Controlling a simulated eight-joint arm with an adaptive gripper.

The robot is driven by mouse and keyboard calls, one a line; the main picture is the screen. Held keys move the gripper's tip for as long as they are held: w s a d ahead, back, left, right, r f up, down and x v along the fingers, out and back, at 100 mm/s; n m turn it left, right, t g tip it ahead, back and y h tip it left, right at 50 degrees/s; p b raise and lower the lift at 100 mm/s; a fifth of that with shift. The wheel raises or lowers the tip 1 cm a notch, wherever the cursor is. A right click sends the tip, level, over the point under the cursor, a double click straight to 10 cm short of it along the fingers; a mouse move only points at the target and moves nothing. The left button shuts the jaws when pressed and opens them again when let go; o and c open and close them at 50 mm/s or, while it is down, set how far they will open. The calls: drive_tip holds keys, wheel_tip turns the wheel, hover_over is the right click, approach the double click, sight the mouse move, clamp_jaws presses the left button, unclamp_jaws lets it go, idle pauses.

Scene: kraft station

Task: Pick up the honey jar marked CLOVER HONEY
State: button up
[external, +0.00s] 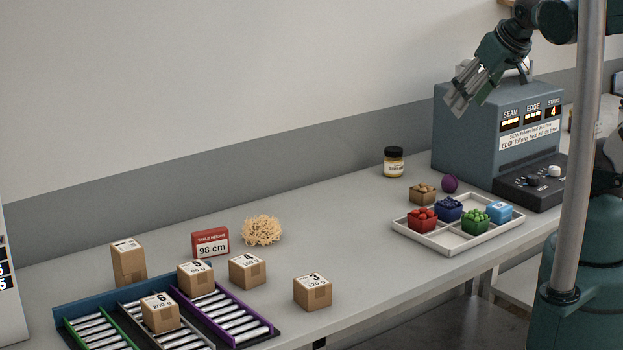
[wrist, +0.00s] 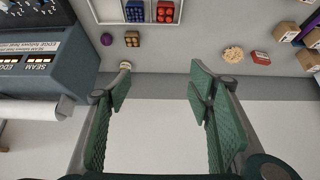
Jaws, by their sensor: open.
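The honey jar (external: 393,162) stands upright on the table near the wall. It has a black lid, amber contents and a pale label too small to read fully. In the wrist view the jar (wrist: 125,66) is small and sits just beyond the left fingers, near the table's back edge. My gripper (external: 457,104) is open and empty, high in the air in front of the teal machine, up and to the right of the jar. In the wrist view my gripper (wrist: 158,85) shows its green-padded fingers spread wide with nothing between them.
The teal machine (external: 480,135) stands right of the jar. A purple ball (external: 450,184), a small box of brown items (external: 422,194) and a white tray (external: 448,251) with coloured boxes lie nearby. Cartons, a roller rack (external: 232,312) and shredded filler (external: 262,230) are left. Table left of the jar is clear.

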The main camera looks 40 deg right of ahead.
drive_tip(key=shift+o, duration=0.2)
drive_tip(key=shift+w, duration=0.15)
idle(0.4)
drive_tip(key=n+g+h+b, duration=0.35)
drive_tip(key=n+b, duration=0.25)
drive_tip(key=n, duration=2)
hover_over(393, 151)
drive_tip(key=s+a, duration=0.2)
wheel_tip(393, 151, down, 24)
drive_tip(key=shift+w+d+f+n+t+h, duration=0.15)
drive_tip(key=shift+d+f+n+t+h, duration=0.15)
drive_tip(key=shift+f+n, duration=0.3)
drive_tip(key=shift+f, duration=0.2)
drive_tip(key=shift+x, duration=1.1)
